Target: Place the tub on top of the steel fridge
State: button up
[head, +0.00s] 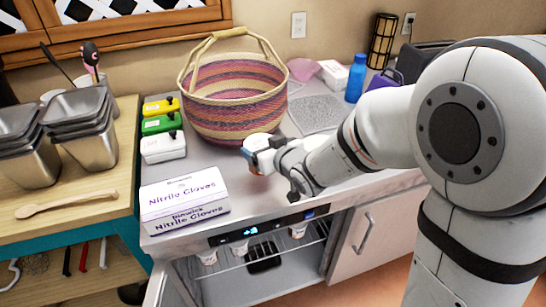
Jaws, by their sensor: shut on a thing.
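The steel fridge (335,197) is a low undercounter unit with a flat steel top and a lit display on its front edge. Its front is open below the display. My gripper (268,150) is just above or at the steel top, in front of the woven basket. It is shut on a small whitish tub (259,167), mostly hidden by the gripper. I cannot tell whether the tub touches the top.
A striped woven basket (232,103) stands behind my gripper. A nitrile gloves box (184,205) is at the front left, with yellow, green and white containers (163,148) behind it. A blue bottle (356,78) and grey mat (316,114) lie farther back. Small cups (239,247) show inside the fridge.

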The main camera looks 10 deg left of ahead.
jog(key=shift+f, duration=2.75)
jog(key=shift+f, duration=0.15)
jog(key=o, duration=1.2)
